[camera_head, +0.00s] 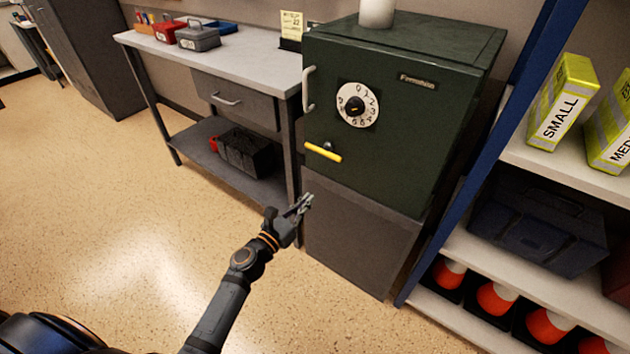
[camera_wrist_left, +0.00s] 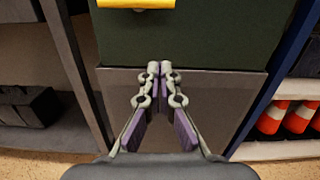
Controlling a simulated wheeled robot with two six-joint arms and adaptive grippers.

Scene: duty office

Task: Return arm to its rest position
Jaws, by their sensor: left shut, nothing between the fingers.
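My left gripper (camera_head: 302,203) is shut and empty in front of the safe's grey base, below the yellow handle. In the left wrist view my left gripper (camera_wrist_left: 160,68) has its fingertips together with nothing between them, over the seam between safe and base. My left arm reaches up from the bottom of the head view. My right gripper is in neither view. The green safe (camera_head: 440,130) has its door shut, with a white dial (camera_head: 357,105) and a yellow handle (camera_head: 323,152). The handle also shows at the top of the left wrist view (camera_wrist_left: 135,3).
A grey workbench (camera_head: 235,62) with a drawer stands left of the safe, a black toolbox (camera_head: 250,153) on its lower shelf. A blue-framed shelf (camera_head: 480,150) with orange cones (camera_head: 497,297) stands at right. The floor (camera_head: 110,210) at left is clear.

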